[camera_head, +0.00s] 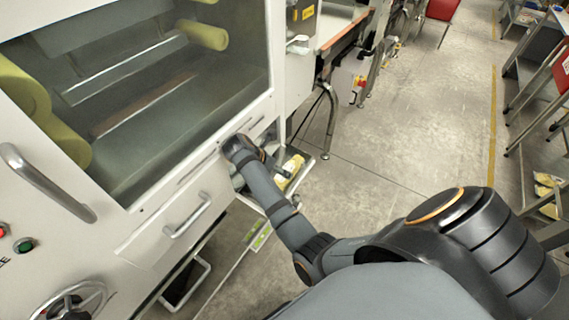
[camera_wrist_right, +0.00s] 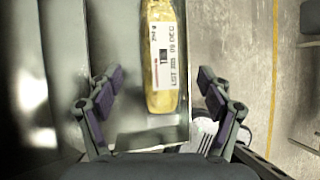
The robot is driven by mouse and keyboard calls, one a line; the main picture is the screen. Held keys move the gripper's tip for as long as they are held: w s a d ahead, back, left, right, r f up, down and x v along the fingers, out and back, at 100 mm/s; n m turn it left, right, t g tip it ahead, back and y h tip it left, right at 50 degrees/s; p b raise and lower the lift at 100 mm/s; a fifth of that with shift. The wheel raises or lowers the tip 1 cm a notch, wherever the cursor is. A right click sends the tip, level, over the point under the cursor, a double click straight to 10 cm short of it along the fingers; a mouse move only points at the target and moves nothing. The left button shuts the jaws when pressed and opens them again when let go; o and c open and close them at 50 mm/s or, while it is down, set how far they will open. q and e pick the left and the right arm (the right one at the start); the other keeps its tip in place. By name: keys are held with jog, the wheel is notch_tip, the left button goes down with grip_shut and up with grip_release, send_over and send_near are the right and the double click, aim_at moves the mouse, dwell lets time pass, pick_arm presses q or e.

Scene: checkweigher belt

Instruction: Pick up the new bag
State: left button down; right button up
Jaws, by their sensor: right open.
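A yellow bag (camera_wrist_right: 164,88) with a white printed label lies lengthwise on a pale metal tray (camera_wrist_right: 126,112) in the right wrist view. In the head view the bag (camera_head: 291,168) lies on the small tray that sticks out at the machine's lower corner, partly hidden by my right arm. My right gripper (camera_wrist_right: 159,77) is open, its two fingers to the left and right of the bag in the picture, with nothing held. In the head view my arm hides most of this gripper. My left gripper is not in view.
The white machine (camera_head: 160,225) with a window and drawer handles fills the left, close to my right arm. A conveyor (camera_head: 345,35) runs behind the tray. Grey floor (camera_head: 370,185) is open to the right. More yellow bags (camera_head: 545,182) are at the right edge.

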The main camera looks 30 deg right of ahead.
jog(key=x, duration=0.4)
jog(key=shift+d+f+b, duration=0.2)
jog(key=shift+f+b, duration=0.05)
jog(key=shift+b, duration=0.1)
jog(key=shift+a, duration=0.1)
jog(key=c, duration=0.3)
jog(key=shift+r, duration=0.1)
jog(key=c, duration=1.2)
